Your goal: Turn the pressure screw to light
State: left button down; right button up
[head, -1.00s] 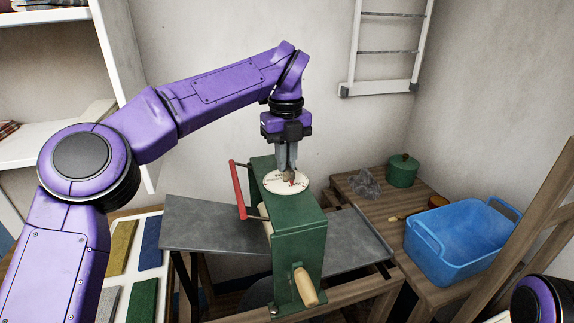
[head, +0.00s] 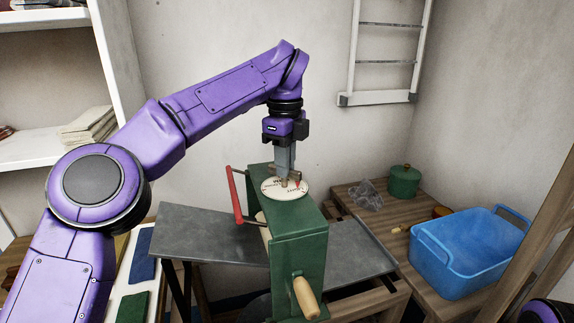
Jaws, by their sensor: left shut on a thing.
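The pressure screw (head: 284,182) is a small brass-coloured knob at the middle of a round cream dial (head: 272,192) with printed lettering and a red pointer mark. The dial sits on top of a green press (head: 299,245). My left gripper (head: 286,178) points straight down over the dial and is shut on the screw's knob. Its fingers hide part of the knob. The lettering is too small to read surely, so I cannot tell which setting is at the pointer. My right gripper is out of view.
A red lever (head: 234,195) stands at the press's left side and a wooden crank handle (head: 306,297) at its front. Grey metal boards (head: 205,233) extend both sides. A blue tub (head: 465,255), a green pot (head: 404,181) and a crumpled clear bag (head: 367,194) stand on the right bench.

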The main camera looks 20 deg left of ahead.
pick_arm(q)
jog(key=shift+f, duration=0.2)
jog(key=c, duration=1.2)
grip_release()
jog(key=shift+a, duration=0.1)
jog(key=shift+o, duration=0.2)
jog(key=shift+w+a, duration=0.1)
jog(key=shift+w, duration=0.05)
jog(key=shift+r, duration=0.4)
notch_tip(320, 180, up, 10)
jog(key=p, duration=0.6)
jog(key=shift+f, duration=0.15)
